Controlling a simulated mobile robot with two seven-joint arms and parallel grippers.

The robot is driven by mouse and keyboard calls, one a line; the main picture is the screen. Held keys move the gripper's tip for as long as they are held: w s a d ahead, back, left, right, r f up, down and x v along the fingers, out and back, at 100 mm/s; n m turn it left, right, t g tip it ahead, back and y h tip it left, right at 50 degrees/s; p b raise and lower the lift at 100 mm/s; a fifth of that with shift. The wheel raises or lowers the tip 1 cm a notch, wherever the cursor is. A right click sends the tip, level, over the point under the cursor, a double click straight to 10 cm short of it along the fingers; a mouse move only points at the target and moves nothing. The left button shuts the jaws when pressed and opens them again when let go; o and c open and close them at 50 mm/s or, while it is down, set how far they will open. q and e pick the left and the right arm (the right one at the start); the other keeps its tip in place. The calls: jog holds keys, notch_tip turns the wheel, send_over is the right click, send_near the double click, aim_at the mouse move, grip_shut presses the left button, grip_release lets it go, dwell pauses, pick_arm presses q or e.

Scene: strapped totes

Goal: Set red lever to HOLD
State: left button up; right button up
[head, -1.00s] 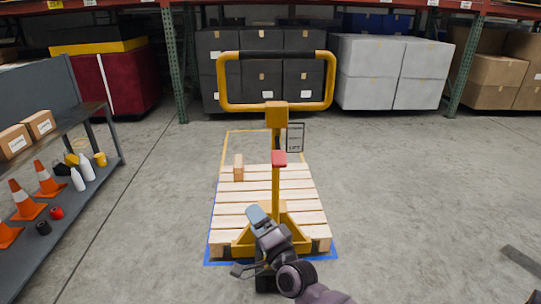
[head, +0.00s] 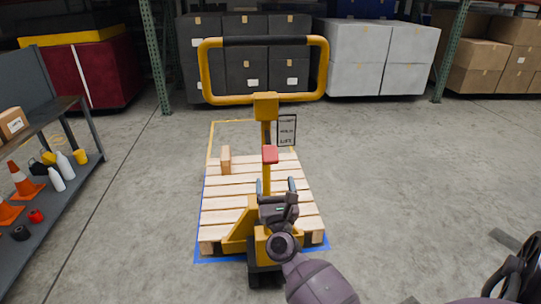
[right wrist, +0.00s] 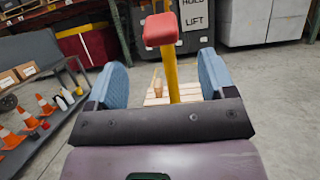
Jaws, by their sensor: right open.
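The red lever (head: 270,154) is a small red knob on the yellow column of a pallet jack, below its yellow handle loop (head: 264,97). My right gripper (head: 275,186) is open and empty, in front of and below the red knob. In the right wrist view the red lever (right wrist: 161,29) shows above and between the blue fingertips (right wrist: 162,78), with no visible contact. My left gripper is out of view.
The jack stands at a wooden pallet (head: 225,204) with a small brown box (head: 226,160) on it. A shelf (head: 65,120) with cones and bottles is at left. Racks with totes and boxes line the back. The floor to the right is mostly clear.

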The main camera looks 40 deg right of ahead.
aim_at(272, 162)
jog(key=x, duration=0.9)
jog(key=shift+w+d+r, duration=0.1)
jog(key=shift+w+r, duration=0.1)
jog(key=shift+w, duration=0.05)
